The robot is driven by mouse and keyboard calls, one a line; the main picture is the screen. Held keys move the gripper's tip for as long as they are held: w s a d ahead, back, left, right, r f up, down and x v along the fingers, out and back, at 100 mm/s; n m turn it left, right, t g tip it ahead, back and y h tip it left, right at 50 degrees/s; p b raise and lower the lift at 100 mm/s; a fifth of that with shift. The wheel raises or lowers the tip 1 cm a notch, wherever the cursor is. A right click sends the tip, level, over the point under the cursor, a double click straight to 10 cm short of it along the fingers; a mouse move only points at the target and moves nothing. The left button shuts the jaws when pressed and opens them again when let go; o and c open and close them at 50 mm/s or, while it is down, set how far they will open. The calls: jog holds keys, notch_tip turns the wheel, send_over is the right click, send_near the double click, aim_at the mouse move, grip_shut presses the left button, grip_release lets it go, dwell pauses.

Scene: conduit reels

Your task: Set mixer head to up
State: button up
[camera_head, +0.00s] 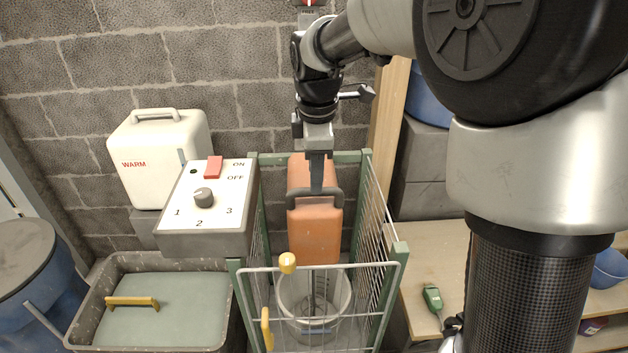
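The mixer head (314,235) is an orange body inside a green-framed wire cage. A dark handle (332,190) spans its front. A thin rod runs down below the head into a clear bucket (313,300). The head appears lowered over the bucket. My gripper (317,188) points down from above, with its dark fingertips overlapping the handle's middle. I see the fingers edge-on as one narrow block, so I cannot tell whether they are closed around the handle.
The cage's front gate (318,268) has yellow knobs and looks closed. A control box (205,235) with a dial and red switch stands left, before a cream "WARM" unit (160,160). A wooden shelf (440,250) stands right.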

jog(key=shift+w+f+b, duration=0.15)
jog(key=shift+w+f, duration=0.05)
jog(key=shift+f, duration=0.75)
jog(key=shift+w+f+b, duration=0.15)
jog(key=shift+f, duration=0.8)
grip_shut()
